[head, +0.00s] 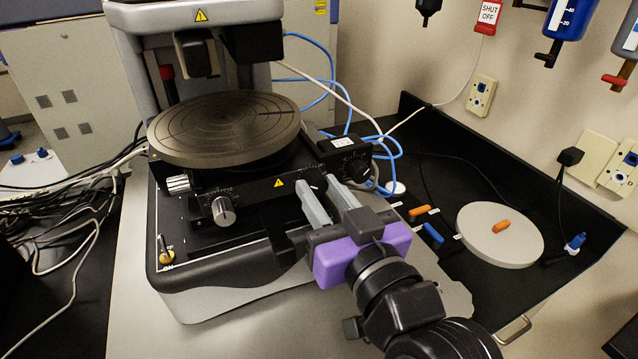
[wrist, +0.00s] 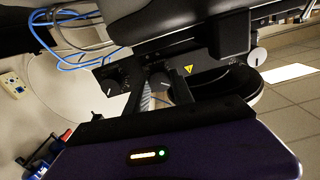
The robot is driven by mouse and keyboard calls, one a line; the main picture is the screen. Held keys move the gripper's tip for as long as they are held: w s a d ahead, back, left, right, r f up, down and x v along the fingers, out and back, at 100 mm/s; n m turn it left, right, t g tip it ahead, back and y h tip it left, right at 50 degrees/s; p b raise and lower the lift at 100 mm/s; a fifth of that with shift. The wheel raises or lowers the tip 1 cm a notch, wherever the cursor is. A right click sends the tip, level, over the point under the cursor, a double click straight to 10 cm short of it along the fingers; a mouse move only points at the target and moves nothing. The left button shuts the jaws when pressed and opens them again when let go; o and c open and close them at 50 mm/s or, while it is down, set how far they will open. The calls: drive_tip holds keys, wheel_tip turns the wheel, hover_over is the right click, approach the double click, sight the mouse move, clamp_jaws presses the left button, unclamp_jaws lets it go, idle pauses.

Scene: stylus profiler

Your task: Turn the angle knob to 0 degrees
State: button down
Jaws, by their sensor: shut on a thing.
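A small black knob (head: 313,178) sits on the black front panel of the profiler, to the right of the yellow warning triangle. My gripper (head: 318,186), with purple body and grey fingers, is shut on this knob, one finger on each side. In the wrist view the knob (wrist: 161,82) shows between the fingers (wrist: 160,90), partly hidden by them. A second black dial (head: 356,170) with white scale marks is on a box just to the right, apart from my gripper. The dial lettering is too small to read, so I cannot tell the held knob's angle.
A silver knob (head: 223,210) is left on the same panel, and a round dark stage (head: 225,128) stands above it. Blue cables (head: 392,150) run behind the dial box. A pale round plate (head: 500,246) with an orange piece and small orange and blue pieces lie on the right.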

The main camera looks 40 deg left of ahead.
drive_tip(key=m+p, duration=0.3)
drive_tip(key=m, duration=0.1)
drive_tip(key=shift+r+p, duration=0.3)
drive_tip(key=shift+p, duration=0.1)
drive_tip(key=shift+f+m, duration=0.3)
drive_tip(key=shift+m, duration=0.4)
drive_tip(key=shift+r+p, duration=0.1)
drive_tip(key=shift+p, duration=0.3)
drive_tip(key=shift+r+m+p, duration=0.15)
drive_tip(key=shift+m+p, duration=0.35)
drive_tip(key=shift+p, duration=0.1)
drive_tip(key=m+p, duration=0.2)
drive_tip(key=shift+r+m+p, duration=0.1)
drive_tip(key=shift+m+p, duration=0.2)
drive_tip(key=shift+p, duration=0.1)
drive_tip(key=shift+m+p, duration=0.5)
drive_tip(key=shift+m, duration=0.1)
drive_tip(key=shift+f+m, duration=0.35)
drive_tip(key=shift+m, duration=0.05)
drive_tip(key=c, duration=1.1)
unclamp_jaws()
drive_tip(key=shift+b, duration=0.3)
